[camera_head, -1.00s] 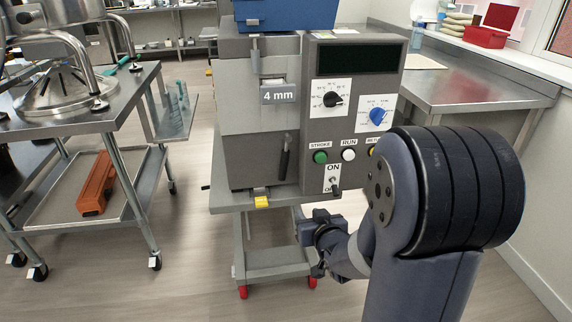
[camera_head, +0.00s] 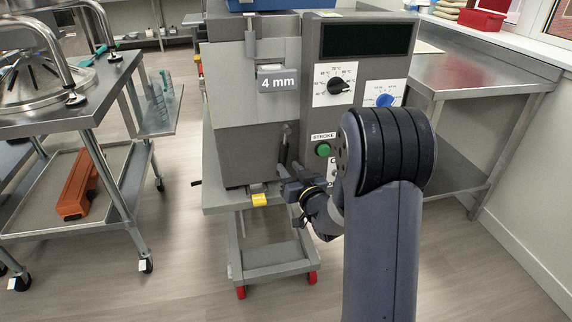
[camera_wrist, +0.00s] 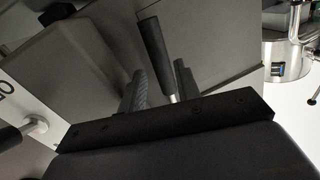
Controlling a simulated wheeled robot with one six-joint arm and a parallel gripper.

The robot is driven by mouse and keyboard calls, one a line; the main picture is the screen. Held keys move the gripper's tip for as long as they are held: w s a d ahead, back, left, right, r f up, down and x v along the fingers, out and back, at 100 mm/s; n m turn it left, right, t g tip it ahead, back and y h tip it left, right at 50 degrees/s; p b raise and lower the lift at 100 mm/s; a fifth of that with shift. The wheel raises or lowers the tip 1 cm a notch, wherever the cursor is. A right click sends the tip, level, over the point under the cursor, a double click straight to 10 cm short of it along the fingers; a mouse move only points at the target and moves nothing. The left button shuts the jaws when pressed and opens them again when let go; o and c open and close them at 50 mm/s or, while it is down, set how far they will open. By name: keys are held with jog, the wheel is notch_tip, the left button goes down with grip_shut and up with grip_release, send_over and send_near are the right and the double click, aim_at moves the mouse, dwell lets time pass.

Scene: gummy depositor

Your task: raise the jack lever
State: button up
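The jack lever, a black handle on a thin metal rod, hangs down on the front of the grey depositor (camera_head: 235,150). In the wrist view the lever (camera_wrist: 152,48) slants between the two fingers of my gripper (camera_wrist: 159,70), its rod nearer the right finger. A gap shows between the fingers, so my gripper looks open. In the head view my gripper (camera_head: 287,170) is at the lever's lower end and partly hides it. I cannot tell whether a finger touches the lever.
A green STROKE button (camera_head: 323,149) and dials are right of the lever, and my arm covers other controls. A yellow block (camera_head: 259,200) is at the depositor's lower edge. A steel cart (camera_head: 75,120) stands left, a steel table (camera_head: 470,75) right.

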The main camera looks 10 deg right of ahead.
aim_at(284, 162)
jog(key=shift+w+a, duration=0.15)
jog(key=shift+w, duration=0.6)
jog(key=shift+w+a, duration=0.15)
jog(key=shift+w, duration=0.6)
grip_shut()
